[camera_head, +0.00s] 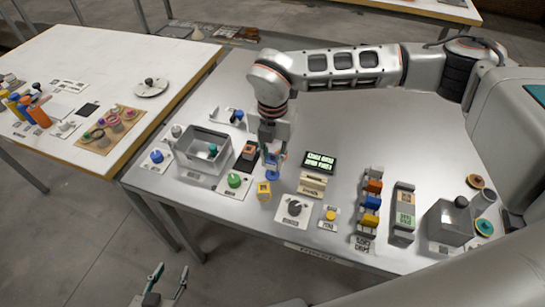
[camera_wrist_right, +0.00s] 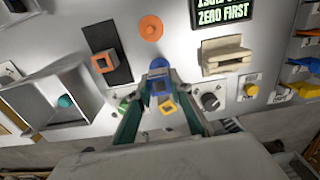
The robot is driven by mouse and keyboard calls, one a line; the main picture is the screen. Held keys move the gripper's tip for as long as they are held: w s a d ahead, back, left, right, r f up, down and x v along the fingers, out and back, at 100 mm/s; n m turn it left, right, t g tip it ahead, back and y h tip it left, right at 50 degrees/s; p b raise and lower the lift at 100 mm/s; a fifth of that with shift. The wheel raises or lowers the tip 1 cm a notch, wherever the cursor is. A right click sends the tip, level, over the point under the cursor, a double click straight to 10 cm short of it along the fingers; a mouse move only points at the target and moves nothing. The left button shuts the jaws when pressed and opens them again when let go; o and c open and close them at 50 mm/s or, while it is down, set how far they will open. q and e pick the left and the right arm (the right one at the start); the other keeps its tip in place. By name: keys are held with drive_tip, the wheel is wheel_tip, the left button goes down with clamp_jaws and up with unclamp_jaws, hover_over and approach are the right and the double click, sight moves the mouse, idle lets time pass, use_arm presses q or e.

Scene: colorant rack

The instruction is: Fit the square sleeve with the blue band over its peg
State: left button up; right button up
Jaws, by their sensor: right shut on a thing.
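My right gripper (camera_wrist_right: 160,80) is shut on the square sleeve with the blue band (camera_wrist_right: 160,87) and holds it over the table. A blue disc (camera_wrist_right: 160,63) shows just beyond the held sleeve, partly hidden by it and the fingers. In the head view the blue disc (camera_head: 273,174) lies under my right gripper (camera_head: 272,155). A peg on it cannot be made out, and I cannot tell whether the sleeve touches it. My left gripper (camera_head: 168,280) is open and empty at the bottom, off the table's front edge.
A yellow square sleeve (camera_head: 264,191) stands close in front. An orange square sleeve (camera_wrist_right: 104,62) is on a black pad (camera_wrist_right: 108,45) to the left. An orange disc (camera_wrist_right: 151,28) lies behind. A grey bin (camera_head: 203,143), a green knob (camera_head: 234,180) and a black dial (camera_head: 294,208) are nearby.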

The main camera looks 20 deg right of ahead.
drive_tip(key=shift+f+b, duration=0.95)
drive_tip(key=shift+f, duration=0.95)
drive_tip(key=o, duration=0.9)
drive_tip(key=shift+r, duration=0.1)
wheel_tip(320, 180, up, 12)
